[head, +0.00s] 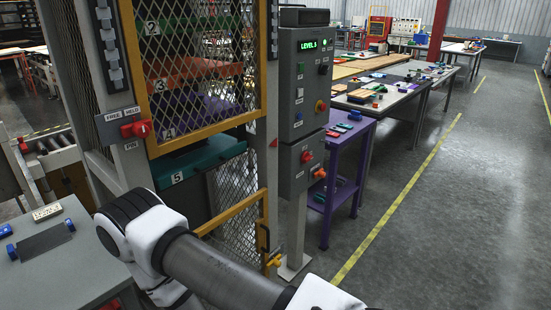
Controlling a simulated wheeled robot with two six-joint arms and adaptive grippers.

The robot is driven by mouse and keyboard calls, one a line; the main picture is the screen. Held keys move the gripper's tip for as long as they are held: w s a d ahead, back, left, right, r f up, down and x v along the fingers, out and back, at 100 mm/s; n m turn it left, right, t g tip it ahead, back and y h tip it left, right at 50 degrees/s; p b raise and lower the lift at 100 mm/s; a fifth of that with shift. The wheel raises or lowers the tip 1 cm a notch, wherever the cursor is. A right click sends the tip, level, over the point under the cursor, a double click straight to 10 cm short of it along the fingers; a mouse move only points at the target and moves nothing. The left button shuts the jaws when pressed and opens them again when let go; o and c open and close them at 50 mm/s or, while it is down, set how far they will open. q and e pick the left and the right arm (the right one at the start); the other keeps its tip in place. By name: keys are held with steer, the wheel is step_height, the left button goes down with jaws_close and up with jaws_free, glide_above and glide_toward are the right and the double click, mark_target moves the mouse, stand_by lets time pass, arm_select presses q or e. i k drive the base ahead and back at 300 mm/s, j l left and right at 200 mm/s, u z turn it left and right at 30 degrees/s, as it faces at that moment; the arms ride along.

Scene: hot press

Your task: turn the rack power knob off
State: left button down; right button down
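A grey control box (305,85) stands on a post beside the caged rack, with a green display reading LEVEL 5. It carries several small buttons and a red knob on a yellow base (320,106). A smaller grey box (300,165) below it has a red knob (307,156) and an orange-red knob (319,172). Their labels are too small to read, so I cannot tell which knob is the rack power one or how it is set. One of my arms crosses the lower foreground. Neither gripper is in view.
The rack (195,70) has mesh, a yellow frame and numbered coloured shelves. A grey table (45,265) is at the lower left, a purple table (345,160) behind the boxes. The floor (450,220) at right is clear.

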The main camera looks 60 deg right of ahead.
mark_target(305, 157)
steer(key=z, duration=2.2)
